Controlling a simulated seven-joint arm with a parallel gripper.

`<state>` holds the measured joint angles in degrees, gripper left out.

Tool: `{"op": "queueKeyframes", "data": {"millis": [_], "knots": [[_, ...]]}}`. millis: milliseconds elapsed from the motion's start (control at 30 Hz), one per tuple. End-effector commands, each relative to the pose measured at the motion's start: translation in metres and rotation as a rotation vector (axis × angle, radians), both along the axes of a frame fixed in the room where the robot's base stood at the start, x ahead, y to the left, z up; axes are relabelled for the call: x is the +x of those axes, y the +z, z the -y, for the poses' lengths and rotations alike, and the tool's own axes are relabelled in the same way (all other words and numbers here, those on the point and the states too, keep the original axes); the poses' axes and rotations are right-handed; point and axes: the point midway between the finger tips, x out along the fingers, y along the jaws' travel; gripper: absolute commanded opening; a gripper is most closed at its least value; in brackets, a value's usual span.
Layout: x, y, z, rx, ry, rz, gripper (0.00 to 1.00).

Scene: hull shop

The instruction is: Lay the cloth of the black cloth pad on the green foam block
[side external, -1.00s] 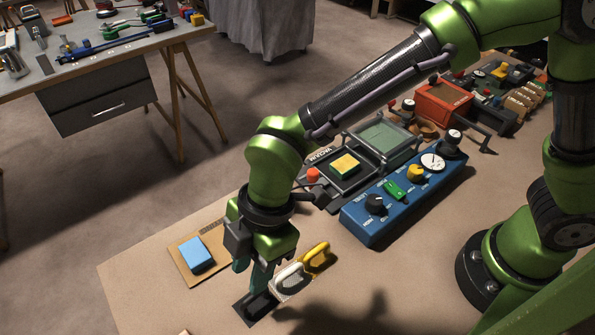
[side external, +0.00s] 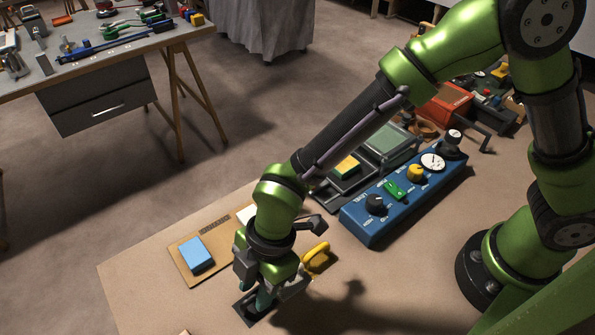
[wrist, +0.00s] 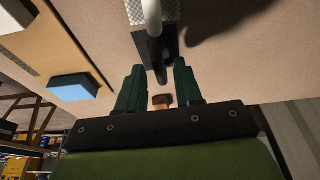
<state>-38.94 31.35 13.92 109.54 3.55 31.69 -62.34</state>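The black cloth pad (side external: 243,313), a dark flat pad with a dark upright handle, lies on the bench at the front. In the wrist view its black handle (wrist: 161,73) stands between my fingers. My gripper (wrist: 159,66) is open, with bench showing on both sides of the handle; in the side view it (side external: 257,300) is low over the pad and hides part of it. No wholly green block is clear. A small yellow-topped block (side external: 347,166) with green at its edge sits in a dark tray (side external: 329,193) behind; I cannot tell whether it is the green foam block.
A white-handled pad (wrist: 152,14) is close beside the black one. A yellow-handled pad (side external: 318,256) stands past it. A blue block (side external: 195,253) lies on a brown board (side external: 181,270) at left. A blue control box (side external: 362,224) stands behind right. Bench front left is clear.

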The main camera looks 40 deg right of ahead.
Motion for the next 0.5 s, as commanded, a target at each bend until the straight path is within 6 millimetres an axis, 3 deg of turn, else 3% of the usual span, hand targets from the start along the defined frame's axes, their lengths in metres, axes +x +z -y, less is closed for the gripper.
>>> {"op": "queueKeyframes", "data": {"millis": [67, 300, 500], "knots": [[0.0000, 0.0000, 0.0001, 0.000, 0.000, 0.000, 0.34], [0.0001, 0.0002, 0.0001, 0.000, 0.000, 0.000, 0.00], [0.0004, 0.0030, -0.0002, 0.001, 0.000, 0.001, 0.00]]}}
